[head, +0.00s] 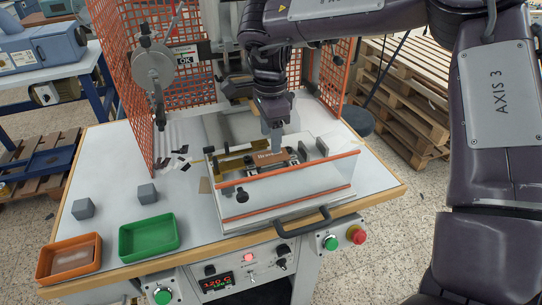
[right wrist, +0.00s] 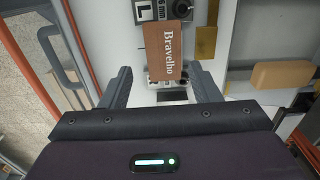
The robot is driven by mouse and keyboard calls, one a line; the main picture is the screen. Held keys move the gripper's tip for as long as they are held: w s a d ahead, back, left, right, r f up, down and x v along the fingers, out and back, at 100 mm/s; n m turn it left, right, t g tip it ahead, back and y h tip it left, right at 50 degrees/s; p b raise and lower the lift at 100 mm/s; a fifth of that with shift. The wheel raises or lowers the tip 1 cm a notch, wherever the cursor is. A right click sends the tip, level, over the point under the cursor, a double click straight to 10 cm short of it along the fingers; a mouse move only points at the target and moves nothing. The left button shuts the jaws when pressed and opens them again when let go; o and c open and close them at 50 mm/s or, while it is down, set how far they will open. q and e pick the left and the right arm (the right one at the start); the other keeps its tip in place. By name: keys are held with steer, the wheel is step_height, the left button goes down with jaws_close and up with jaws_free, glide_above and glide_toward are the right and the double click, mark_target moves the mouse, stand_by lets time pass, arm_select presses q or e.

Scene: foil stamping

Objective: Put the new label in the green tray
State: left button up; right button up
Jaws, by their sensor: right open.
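The label is a brown piece with white lettering "Bravelho" (right wrist: 167,50), lying in the metal fixture of the stamping machine. In the head view the label (head: 270,158) is partly hidden by my gripper. My right gripper (head: 277,143) is just above or at it; the exact gap cannot be told. In the right wrist view the right gripper (right wrist: 163,88) has its fingers apart, with the label's near end between and beyond them. The green tray (head: 148,237) stands empty at the table's front left. My left gripper is not in view.
An orange tray (head: 68,259) with a pale piece in it stands left of the green tray. Two grey cubes (head: 83,208) (head: 147,194) stand behind the trays. Orange mesh guards (head: 125,100) flank the machine. A clear front guard with orange edges (head: 290,184) stands before the fixture.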

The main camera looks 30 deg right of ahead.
mark_target(271, 156)
steer(key=f, duration=0.3)
steer(key=f+p, duration=0.1)
steer(key=f, duration=0.1)
steer(key=shift+w+d, duration=0.2)
steer(key=shift+d, duration=0.05)
steer(key=c, duration=0.7)
steer(key=shift+r, duration=0.1)
steer(key=shift+c, duration=0.2)
